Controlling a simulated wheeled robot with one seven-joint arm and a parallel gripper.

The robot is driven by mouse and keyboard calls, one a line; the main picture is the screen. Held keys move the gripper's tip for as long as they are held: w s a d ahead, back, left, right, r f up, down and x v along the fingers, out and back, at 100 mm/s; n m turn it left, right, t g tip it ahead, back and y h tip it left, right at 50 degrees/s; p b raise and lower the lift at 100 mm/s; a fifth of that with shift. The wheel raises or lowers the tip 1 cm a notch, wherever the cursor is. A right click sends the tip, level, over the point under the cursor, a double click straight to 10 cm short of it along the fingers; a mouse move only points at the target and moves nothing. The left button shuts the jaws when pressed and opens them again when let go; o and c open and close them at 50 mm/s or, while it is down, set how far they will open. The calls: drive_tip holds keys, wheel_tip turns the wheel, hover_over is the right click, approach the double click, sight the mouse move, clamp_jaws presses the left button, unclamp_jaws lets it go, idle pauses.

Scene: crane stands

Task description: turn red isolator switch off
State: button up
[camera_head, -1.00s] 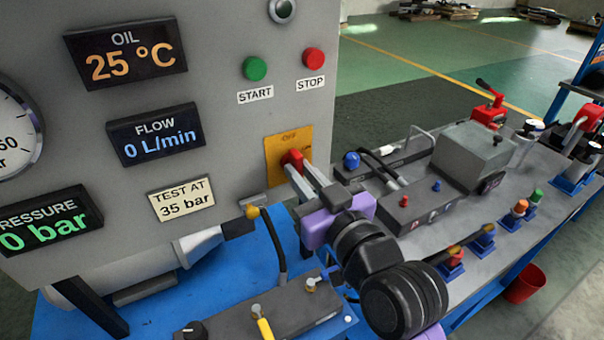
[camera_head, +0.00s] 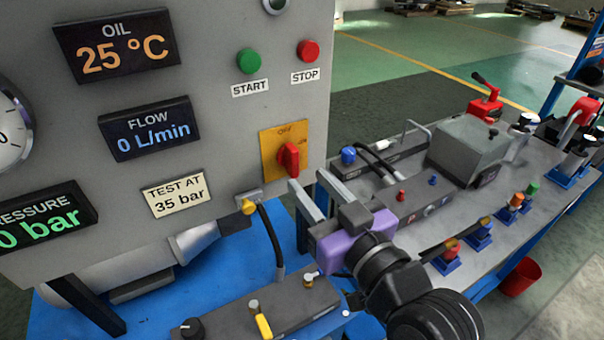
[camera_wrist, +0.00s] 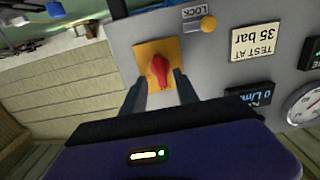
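The red isolator switch (camera_head: 288,160) sits on a yellow plate (camera_head: 270,150) at the lower right of the grey panel. In the head view its handle stands close to upright, and the plate's "OFF" mark is above it. The switch also shows in the wrist view (camera_wrist: 159,70), between and beyond the two fingers. My gripper (camera_head: 318,192) is open and empty, below and to the right of the switch and apart from it. In the wrist view the fingertips (camera_wrist: 158,82) are spread near the plate's edge.
The panel carries a green START button (camera_head: 249,61), a red STOP button (camera_head: 308,51) and displays. A yellow-knobbed fitting (camera_head: 249,205) juts out to the left below the switch. A bench with valves (camera_head: 470,150) stands to the right.

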drive_tip(key=v, duration=0.2)
drive_tip(key=shift+s+d, duration=0.15)
drive_tip(key=shift+s, duration=0.1)
idle(0.3)
drive_tip(key=s+d+r+m+t+h, duration=0.1)
drive_tip(key=d+r+m+t+h, duration=0.1)
drive_tip(key=d+m+t, duration=0.3)
drive_tip(key=s+d+f+m+h, duration=0.1)
drive_tip(key=s+d+f+h, duration=0.4)
drive_tip(key=s+d+f, duration=0.3)
drive_tip(key=s+d+f+g+h+p, duration=0.1)
drive_tip(key=s+d+f+g, duration=0.1)
drive_tip(key=s, duration=1)
drive_tip(key=s+d+f+m+g+h+p, duration=0.1)
drive_tip(key=s+d+f, duration=0.4)
drive_tip(key=s, duration=0.7)
drive_tip(key=shift+d+f+g+h+p, duration=0.25)
drive_tip(key=shift+f+g+h+p, duration=0.2)
drive_tip(key=shift+f+g, duration=0.6)
